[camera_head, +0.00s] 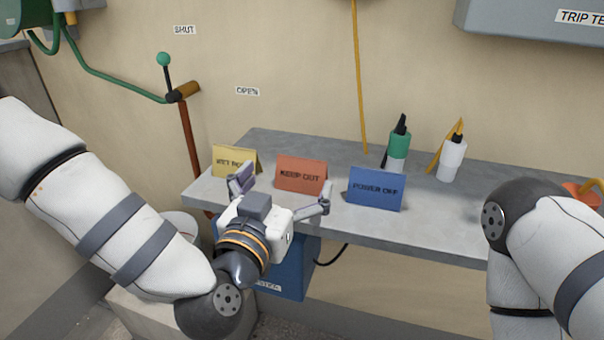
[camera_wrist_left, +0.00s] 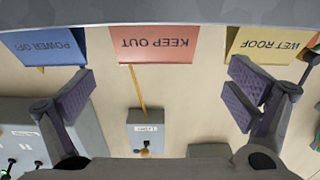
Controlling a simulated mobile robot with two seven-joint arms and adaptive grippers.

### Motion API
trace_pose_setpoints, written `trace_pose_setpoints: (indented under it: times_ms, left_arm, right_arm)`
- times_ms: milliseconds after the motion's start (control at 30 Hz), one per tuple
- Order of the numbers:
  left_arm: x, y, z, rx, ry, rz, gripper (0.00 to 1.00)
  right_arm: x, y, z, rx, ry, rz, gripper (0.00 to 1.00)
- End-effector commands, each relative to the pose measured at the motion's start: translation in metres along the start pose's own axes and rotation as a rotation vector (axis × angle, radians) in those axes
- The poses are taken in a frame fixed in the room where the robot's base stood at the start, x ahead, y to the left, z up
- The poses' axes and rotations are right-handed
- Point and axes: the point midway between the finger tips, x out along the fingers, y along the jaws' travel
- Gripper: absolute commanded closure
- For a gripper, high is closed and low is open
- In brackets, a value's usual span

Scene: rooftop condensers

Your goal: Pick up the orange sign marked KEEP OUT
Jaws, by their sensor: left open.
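The orange KEEP OUT sign (camera_head: 300,175) stands as a folded tent on the grey shelf, between a yellow WET ROOF sign (camera_head: 234,159) and a blue POWER OFF sign (camera_head: 375,188). My left gripper (camera_head: 281,193) is open and empty in front of the orange sign, its fingers spread to either side. In the left wrist view the orange sign (camera_wrist_left: 153,48) appears upside down, centred ahead of and between the open fingers (camera_wrist_left: 160,97), with a gap to it. My right arm shows at the right, but its gripper is out of view.
The grey shelf (camera_head: 450,217) also holds a green-topped bottle (camera_head: 398,145) and a white bottle (camera_head: 452,160) behind the signs. A lever with a green knob (camera_head: 163,59) stands at the left. A blue box (camera_head: 290,277) sits below the shelf.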

Motion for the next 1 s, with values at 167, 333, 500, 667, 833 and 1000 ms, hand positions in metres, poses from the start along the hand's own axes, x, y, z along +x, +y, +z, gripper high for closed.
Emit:
trace_pose_setpoints:
  times_ms: [167,333,500,667,833,1000]
  left_arm:
    - [0.026,0.002,0.0,-0.002,0.0,-0.001,0.02]
    - [0.055,0.004,0.0,-0.001,-0.003,-0.001,0.02]
    - [0.061,0.005,-0.003,0.0,-0.001,0.001,0.02]
    - [0.06,0.005,-0.003,0.001,-0.001,0.001,0.15]
    - [0.06,0.005,-0.003,0.001,-0.001,0.001,0.49]
    - [0.06,0.005,-0.003,0.001,-0.001,0.001,0.5]
  right_arm:
    - [0.004,0.0,0.003,0.0,-0.014,0.001,0.6]
    - [0.01,0.001,0.006,0.001,-0.029,0.002,0.6]
    - [0.009,0.001,0.006,0.001,-0.029,0.002,0.6]
    - [0.009,0.001,0.006,0.001,-0.028,0.002,0.6]
    - [0.009,0.001,0.006,0.001,-0.028,0.002,0.6]
    - [0.009,0.001,0.006,0.001,-0.028,0.002,0.6]
